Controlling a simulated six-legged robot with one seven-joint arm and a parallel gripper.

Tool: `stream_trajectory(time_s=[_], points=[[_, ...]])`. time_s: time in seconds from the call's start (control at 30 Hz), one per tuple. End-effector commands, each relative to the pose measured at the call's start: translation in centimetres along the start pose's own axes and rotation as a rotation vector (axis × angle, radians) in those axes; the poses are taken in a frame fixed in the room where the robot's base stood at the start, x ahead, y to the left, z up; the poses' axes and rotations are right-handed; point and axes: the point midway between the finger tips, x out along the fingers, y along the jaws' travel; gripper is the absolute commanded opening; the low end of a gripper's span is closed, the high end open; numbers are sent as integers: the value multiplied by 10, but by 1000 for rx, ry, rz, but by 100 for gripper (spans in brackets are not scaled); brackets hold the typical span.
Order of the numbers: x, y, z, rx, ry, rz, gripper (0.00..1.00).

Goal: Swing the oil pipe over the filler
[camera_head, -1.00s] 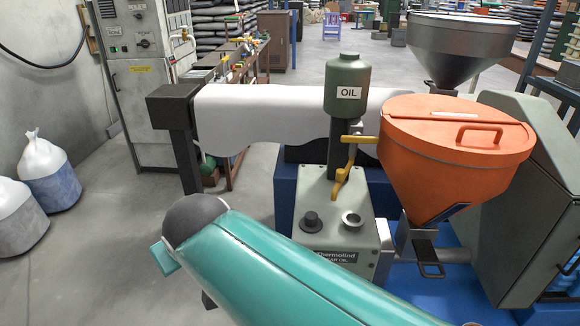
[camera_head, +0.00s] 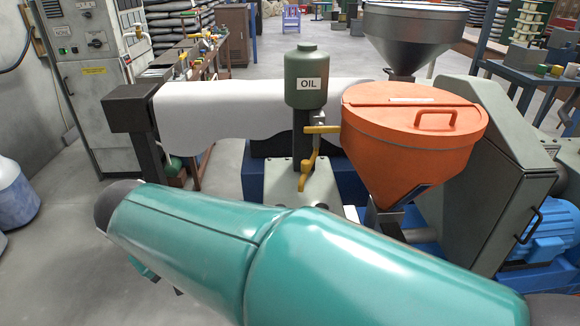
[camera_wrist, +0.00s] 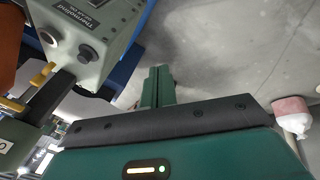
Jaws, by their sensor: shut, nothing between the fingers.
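The yellow oil pipe (camera_head: 307,172) hangs below the green oil bottle (camera_head: 305,78), with a yellow lever (camera_head: 323,130) above it. In the wrist view the pipe (camera_wrist: 42,76) is at the left, its end near the filler (camera_wrist: 48,37), a metal-rimmed cup on the grey gearbox (camera_wrist: 106,28). I cannot tell whether the pipe's end is over the cup. In the head view my arm hides the filler. My gripper (camera_wrist: 157,88) is shut and empty in the wrist view, right of the gearbox and apart from the pipe, above the floor.
A black knob (camera_wrist: 87,53) stands beside the filler. An orange hopper (camera_head: 410,145) is close right of the pipe. A white sheet (camera_head: 225,105) hangs at the left behind it. Blue machine parts (camera_head: 545,245) stand at the right. The floor (camera_head: 60,260) at the left is clear.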

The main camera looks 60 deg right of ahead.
Motion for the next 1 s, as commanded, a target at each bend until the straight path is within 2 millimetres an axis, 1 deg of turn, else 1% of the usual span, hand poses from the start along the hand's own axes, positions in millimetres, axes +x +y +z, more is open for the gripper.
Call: stream_trajectory(time_s=[0.03,0.27,0.3,0.5,0.6,0.7,0.8,0.9,1.0], points=[[10,13,-6,9,-47,55,0],[50,89,-34,57,-234,378,0],[56,102,-39,64,-262,436,0],[88,166,-66,77,-364,740,0],[104,194,-81,70,-393,893,0],[121,219,-95,55,-404,1041,0],[135,236,-107,35,-399,1159,0],[143,246,-116,21,-387,1232,0],[146,251,-118,15,-381,1265,0]])
